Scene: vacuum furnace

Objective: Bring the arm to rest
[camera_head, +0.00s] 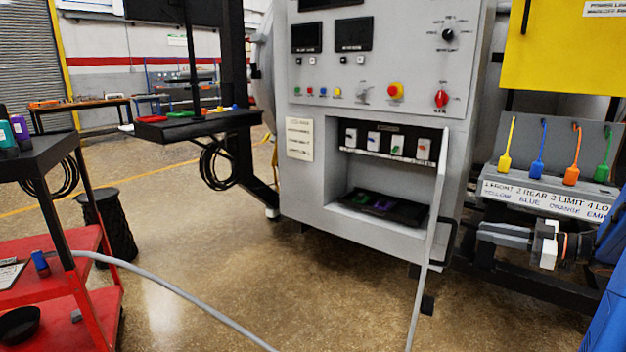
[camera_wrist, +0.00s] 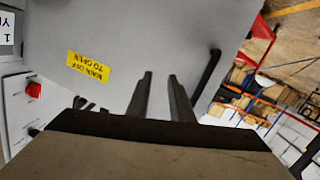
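My gripper (camera_head: 484,234) is at the right in the head view, with my arm behind it at the right edge. It points left towards the outer side of the open cabinet door (camera_head: 430,240) and its black handle (camera_head: 449,243), apart from both. In the wrist view its two fingers (camera_wrist: 160,80) stand apart with nothing between them. Beyond them is the grey door face with a yellow "MAIN OFF TO OPEN" label (camera_wrist: 88,70), upside down, and the handle (camera_wrist: 208,70).
The grey furnace cabinet (camera_head: 375,75) has an open bay with small modules (camera_head: 375,142) and a black tray (camera_head: 380,207). A rack of coloured tags (camera_head: 540,165) stands close above my gripper. A red cart (camera_head: 75,275) is at left. Floor (camera_head: 210,255) is open between, crossed by a grey hose (camera_head: 190,303).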

